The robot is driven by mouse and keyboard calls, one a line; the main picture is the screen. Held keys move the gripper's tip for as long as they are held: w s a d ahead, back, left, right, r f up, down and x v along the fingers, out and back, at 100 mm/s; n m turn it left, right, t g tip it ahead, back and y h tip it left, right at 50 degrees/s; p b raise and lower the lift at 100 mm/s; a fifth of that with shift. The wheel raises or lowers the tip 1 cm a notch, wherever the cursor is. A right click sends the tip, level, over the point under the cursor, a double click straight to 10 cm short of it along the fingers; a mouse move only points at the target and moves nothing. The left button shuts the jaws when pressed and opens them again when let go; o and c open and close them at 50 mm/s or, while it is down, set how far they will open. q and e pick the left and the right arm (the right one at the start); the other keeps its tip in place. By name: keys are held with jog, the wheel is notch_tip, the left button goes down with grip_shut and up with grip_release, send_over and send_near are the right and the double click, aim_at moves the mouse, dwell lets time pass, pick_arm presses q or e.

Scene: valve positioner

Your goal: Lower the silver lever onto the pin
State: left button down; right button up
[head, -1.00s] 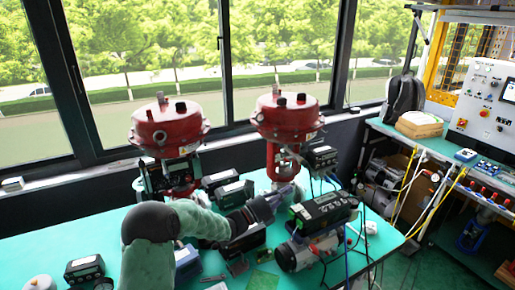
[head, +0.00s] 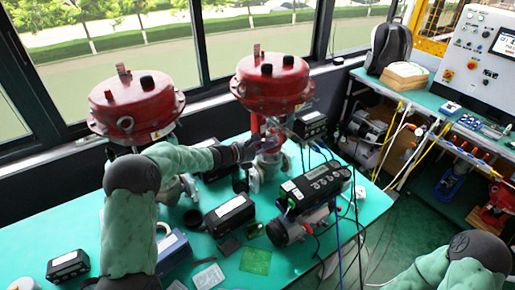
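Two red-topped valves stand at the back of the table, a left valve (head: 136,108) and a right valve (head: 272,82). My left arm comes in from the left and its gripper (head: 262,143) is at the stem of the right valve, just below the red housing. The fingertips are small and overlap the valve parts, so I cannot tell whether they are open or shut. The silver lever and the pin cannot be made out at this size. Part of my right arm shows at the lower right; its gripper is outside the picture.
A black positioner on a silver actuator (head: 318,186) stands right of centre, with cables hanging from it. Black instrument boxes (head: 229,214) and a green card (head: 256,261) lie on the turquoise table (head: 110,232). A side bench with a control panel (head: 484,58) is at right.

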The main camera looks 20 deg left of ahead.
pick_arm(q)
jog(key=r, duration=0.3)
jog(key=shift+w+d, duration=0.35)
jog(key=shift+w, duration=0.05)
